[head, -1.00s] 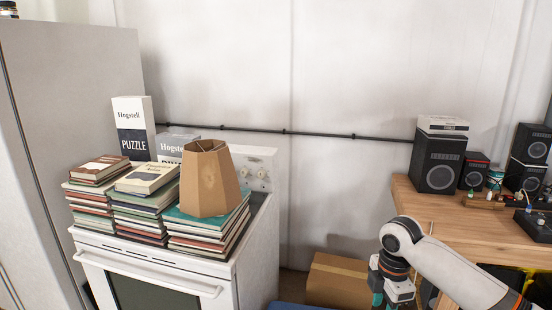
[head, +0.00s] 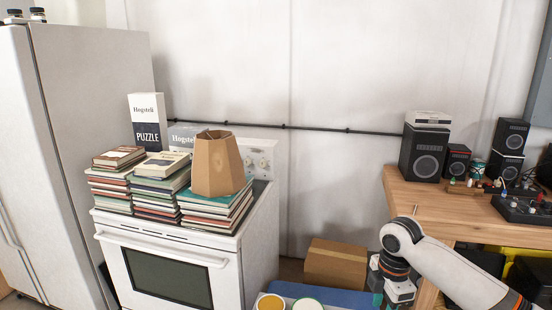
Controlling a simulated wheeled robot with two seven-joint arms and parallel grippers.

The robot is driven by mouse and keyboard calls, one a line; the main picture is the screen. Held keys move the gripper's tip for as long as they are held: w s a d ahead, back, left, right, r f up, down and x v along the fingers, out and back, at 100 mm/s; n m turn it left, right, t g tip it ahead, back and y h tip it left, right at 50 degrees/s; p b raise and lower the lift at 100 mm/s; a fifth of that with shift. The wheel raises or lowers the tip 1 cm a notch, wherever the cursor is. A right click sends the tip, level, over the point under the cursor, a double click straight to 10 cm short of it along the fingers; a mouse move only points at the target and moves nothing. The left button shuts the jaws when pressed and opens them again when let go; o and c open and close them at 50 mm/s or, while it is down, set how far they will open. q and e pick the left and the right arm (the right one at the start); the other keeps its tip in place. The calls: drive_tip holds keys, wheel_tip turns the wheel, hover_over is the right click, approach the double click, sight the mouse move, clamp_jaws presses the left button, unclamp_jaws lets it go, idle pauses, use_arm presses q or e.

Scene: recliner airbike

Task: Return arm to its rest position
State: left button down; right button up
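My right arm (head: 450,268), white with black joints, comes in from the lower right in the head view. It is bent, with its elbow raised in front of the wooden workbench and its wrist pointing down. My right gripper is below the picture's bottom edge, so its fingers do not show. My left arm and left gripper are not in the picture.
A wooden workbench (head: 440,205) with speakers (head: 424,152) stands right. A cardboard box (head: 335,264) and a blue surface (head: 335,296) lie between. A fridge (head: 75,130) stands left.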

drive_tip(key=s+a+f+m+t+y, duration=0.1)
drive_tip(key=s+a+f+m+y, duration=0.3)
drive_tip(key=s+a+f, duration=0.85)
drive_tip(key=s+d+m+t+h, duration=0.1)
drive_tip(key=s+d+m+h, duration=0.1)
drive_tip(key=s+d+m, duration=0.45)
drive_tip(key=s+d+m+t+h, duration=0.25)
drive_tip(key=s+m, duration=0.45)
drive_tip(key=s, duration=0.4)
wheel_tip(320, 180, down, 35)
drive_tip(key=s+g+b, duration=0.2)
drive_tip(key=b, duration=0.4)
use_arm(q)
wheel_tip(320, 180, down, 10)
drive_tip(key=b, duration=0.4)
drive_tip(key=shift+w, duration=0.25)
use_arm(e)
drive_tip(key=s+d+f+g, duration=0.1)
drive_tip(key=s+d+f, duration=0.2)
drive_tip(key=s+f, duration=1.2)
wheel_tip(320, 180, down, 3)
drive_tip(key=shift+s+f, duration=0.1)
drive_tip(key=shift+s, duration=0.3)
